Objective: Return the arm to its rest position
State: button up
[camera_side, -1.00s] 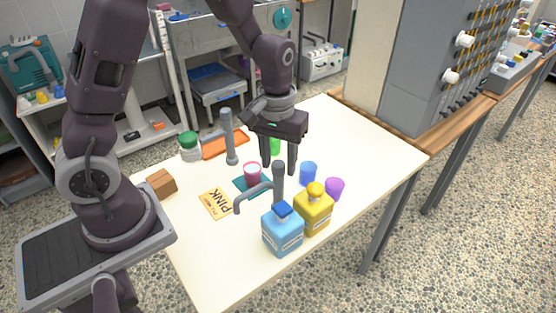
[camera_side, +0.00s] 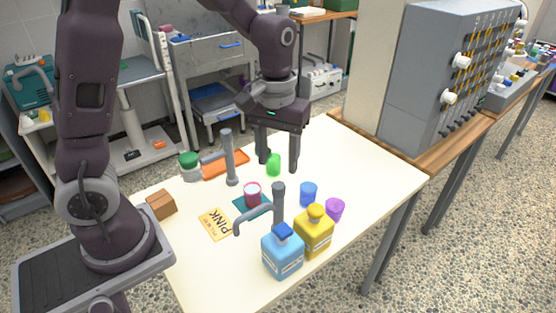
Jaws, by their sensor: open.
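My gripper (camera_side: 278,160) is open and empty, pointing down above the far middle of the white table (camera_side: 370,177). A green cup (camera_side: 273,164) shows between its fingers in the picture; I cannot tell how far apart they are in depth. A pink cup (camera_side: 252,195) stands on a teal cloth (camera_side: 246,207), nearer the camera than my gripper. A yellow card marked PINK (camera_side: 216,224) lies to the left of the cloth.
Two grey spouts, one at left (camera_side: 229,160) and one in front (camera_side: 278,206), rise from the table. Blue (camera_side: 283,252) and yellow (camera_side: 313,234) bottles, blue (camera_side: 308,194) and purple (camera_side: 335,209) cups, a brown block (camera_side: 161,204), a green-lidded jar (camera_side: 189,165) and an orange tray (camera_side: 225,166) stand around. The table's right side is clear.

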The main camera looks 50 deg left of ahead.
jog(key=s+r+m+t, duration=0.2)
jog(key=s+r, duration=0.3)
jog(key=s, duration=0.4)
jog(key=s+d+r+m+t, duration=0.1)
jog(key=s+r+m+t, duration=0.2)
jog(key=s+r, duration=0.3)
jog(key=s, duration=0.2)
jog(key=shift+s+r+m, duration=0.15)
jog(key=shift+s+m, duration=0.15)
jog(key=shift+s, duration=0.1)
jog(key=shift+d, duration=0.1)
